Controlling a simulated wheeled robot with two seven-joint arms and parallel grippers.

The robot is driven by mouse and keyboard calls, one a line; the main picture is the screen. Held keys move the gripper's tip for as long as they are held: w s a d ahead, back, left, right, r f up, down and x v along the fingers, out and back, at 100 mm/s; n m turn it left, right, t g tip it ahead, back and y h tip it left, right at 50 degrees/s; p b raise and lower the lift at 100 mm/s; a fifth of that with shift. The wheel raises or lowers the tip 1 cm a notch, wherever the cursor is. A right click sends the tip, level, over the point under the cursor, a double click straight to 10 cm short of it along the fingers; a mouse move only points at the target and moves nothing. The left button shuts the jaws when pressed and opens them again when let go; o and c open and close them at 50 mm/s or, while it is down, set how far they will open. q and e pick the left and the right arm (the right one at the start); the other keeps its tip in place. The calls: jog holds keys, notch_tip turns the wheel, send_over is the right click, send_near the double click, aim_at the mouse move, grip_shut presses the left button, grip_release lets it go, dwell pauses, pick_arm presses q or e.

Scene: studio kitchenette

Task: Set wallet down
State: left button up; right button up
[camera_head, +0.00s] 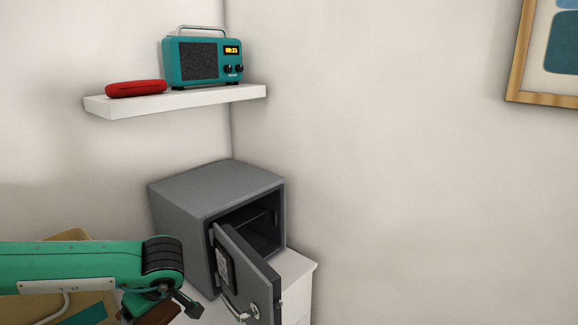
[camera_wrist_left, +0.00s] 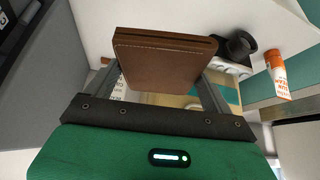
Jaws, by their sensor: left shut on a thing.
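The brown wallet (camera_wrist_left: 165,62) is between the fingers of my left gripper (camera_wrist_left: 163,84) in the left wrist view, with its stitched face showing. In the head view my left gripper (camera_head: 172,306) is at the lower left, beside the open safe door, and only part of the wallet (camera_head: 158,315) shows under it at the bottom edge. The gripper is shut on the wallet. My right gripper is not in view.
A grey safe (camera_head: 215,185) stands on a white cabinet (camera_head: 300,285), its door (camera_head: 250,275) swung open. Above, a shelf (camera_head: 190,98) holds a red case (camera_head: 136,88) and a teal radio (camera_head: 203,60). An orange-white bottle (camera_wrist_left: 278,75) stands near a black object (camera_wrist_left: 240,46).

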pick_arm(q)
jog(key=s+d+r+m+t+h+p, duration=0.2)
jog(key=s+d+m+t+h+p, duration=0.1)
jog(key=d+m, duration=0.5)
jog(key=s+m+h+p, duration=0.1)
jog(key=s+m+h, duration=0.1)
jog(key=s+m, duration=0.1)
jog(key=shift+s+d+m, duration=0.3)
jog(key=shift+s+m, duration=0.05)
jog(key=shift+m, duration=0.05)
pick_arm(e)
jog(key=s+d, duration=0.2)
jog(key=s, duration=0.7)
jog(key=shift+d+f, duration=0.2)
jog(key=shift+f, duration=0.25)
